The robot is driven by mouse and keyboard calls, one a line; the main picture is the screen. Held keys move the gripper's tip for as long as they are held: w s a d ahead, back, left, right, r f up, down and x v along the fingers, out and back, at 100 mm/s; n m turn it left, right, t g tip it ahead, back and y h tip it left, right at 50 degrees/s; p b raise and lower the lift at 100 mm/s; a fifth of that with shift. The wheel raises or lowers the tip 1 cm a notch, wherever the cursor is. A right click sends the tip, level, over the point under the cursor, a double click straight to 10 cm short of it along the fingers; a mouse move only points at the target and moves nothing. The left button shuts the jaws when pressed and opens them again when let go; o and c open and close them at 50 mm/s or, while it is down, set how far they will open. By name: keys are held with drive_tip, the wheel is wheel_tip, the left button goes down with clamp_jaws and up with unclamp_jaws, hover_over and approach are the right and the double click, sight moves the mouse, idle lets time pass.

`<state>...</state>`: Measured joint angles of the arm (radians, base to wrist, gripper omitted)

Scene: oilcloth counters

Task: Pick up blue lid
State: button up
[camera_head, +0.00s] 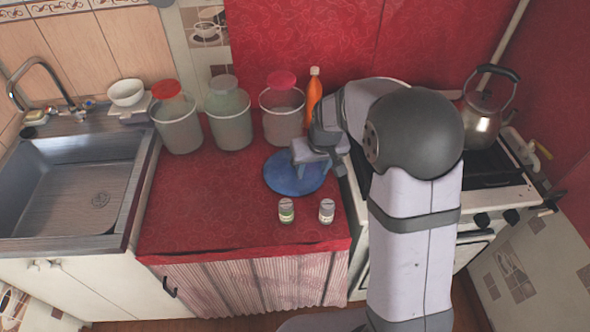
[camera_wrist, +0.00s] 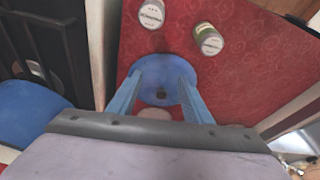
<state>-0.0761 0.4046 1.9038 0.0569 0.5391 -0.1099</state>
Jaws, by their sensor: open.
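The blue lid (camera_head: 283,183) is a round, flat disc lying on the red counter. It also shows in the wrist view (camera_wrist: 158,66), with a small dark knob near its middle. My gripper (camera_head: 303,164) is over the lid in the head view and covers part of its upper right. In the wrist view my gripper (camera_wrist: 160,86) has its two fingers apart, with the knob between them and nothing held. The exact height of the fingertips above the lid cannot be told.
Two small jars (camera_head: 286,210) (camera_head: 326,211) stand just in front of the lid. Several buckets and an orange bottle (camera_head: 314,90) stand behind it. The sink (camera_head: 75,185) is left, the stove with a kettle (camera_head: 483,112) right. The counter left of the lid is clear.

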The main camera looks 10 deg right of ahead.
drive_tip(key=shift+n+t, duration=0.3)
drive_tip(key=shift+t, duration=0.4)
drive_tip(key=shift+w+a+f+p, duration=0.1)
drive_tip(key=shift+w+a+f, duration=0.45)
drive_tip(key=shift+w, duration=1.1)
drive_tip(key=shift+w+a+f+p, duration=0.15)
drive_tip(key=shift+w+a+f, duration=0.4)
drive_tip(key=shift+w, duration=1.05)
drive_tip(key=shift+w+a+f+p, duration=0.1)
drive_tip(key=shift+w+a+f, duration=0.2)
drive_tip(key=shift+w+f, duration=0.9)
drive_tip(key=shift+w+r, duration=0.3)
drive_tip(key=shift+w, duration=0.15)
drive_tip(key=shift+a+p+x, duration=0.2)
drive_tip(key=shift+p+x, duration=0.95)
drive_tip(key=shift+x, duration=1.3)
drive_tip(key=shift+s, duration=0.15)
clamp_jaws()
